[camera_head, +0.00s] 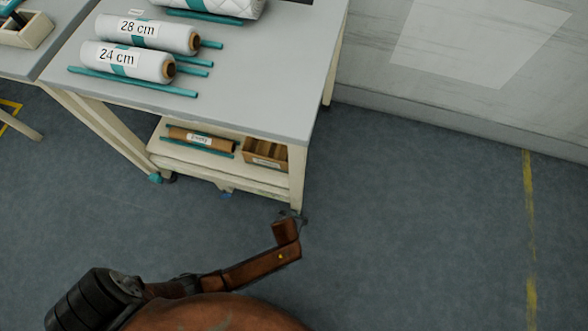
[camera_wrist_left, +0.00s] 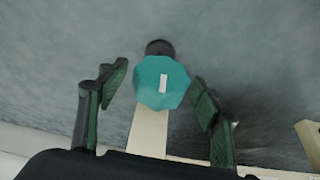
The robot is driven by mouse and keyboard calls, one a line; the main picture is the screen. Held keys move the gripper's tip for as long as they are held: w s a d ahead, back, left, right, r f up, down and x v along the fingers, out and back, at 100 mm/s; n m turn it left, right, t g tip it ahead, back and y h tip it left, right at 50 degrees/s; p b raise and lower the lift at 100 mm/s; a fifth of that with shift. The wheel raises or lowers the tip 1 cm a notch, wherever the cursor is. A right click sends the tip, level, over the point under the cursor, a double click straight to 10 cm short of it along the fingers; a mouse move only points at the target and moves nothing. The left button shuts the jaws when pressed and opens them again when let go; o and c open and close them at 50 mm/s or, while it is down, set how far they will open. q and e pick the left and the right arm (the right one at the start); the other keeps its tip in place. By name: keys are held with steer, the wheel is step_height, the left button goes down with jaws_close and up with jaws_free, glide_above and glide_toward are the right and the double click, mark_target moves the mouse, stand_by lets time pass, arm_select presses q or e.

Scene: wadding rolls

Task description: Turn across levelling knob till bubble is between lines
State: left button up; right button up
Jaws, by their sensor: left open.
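The teal faceted levelling knob (camera_wrist_left: 151,90) with a white mark sits at the end of a cream table leg (camera_wrist_left: 147,133) in the left wrist view. A black round foot (camera_wrist_left: 160,47) shows beyond it. My left gripper (camera_wrist_left: 160,86) is open, with one finger on each side of the knob and gaps between. In the head view my left gripper (camera_head: 291,216) is at the bottom of the front right leg (camera_head: 297,180) and hides the knob there. Another teal knob (camera_head: 155,177) shows low at the table's left. I cannot make out the bubble or its lines. My right gripper is out of view.
The table (camera_head: 262,80) carries white rolls labelled 28 cm (camera_head: 150,34) and 24 cm (camera_head: 125,60) and teal rods. Its lower shelf (camera_head: 215,168) holds a brown roll (camera_head: 215,143) and a wooden box (camera_head: 264,153). Floor right of the table is clear.

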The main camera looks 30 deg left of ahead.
arm_select(q)
steer(key=shift+c, duration=0.3)
steer(key=c, duration=1.1)
steer(key=shift+d, duration=0.1)
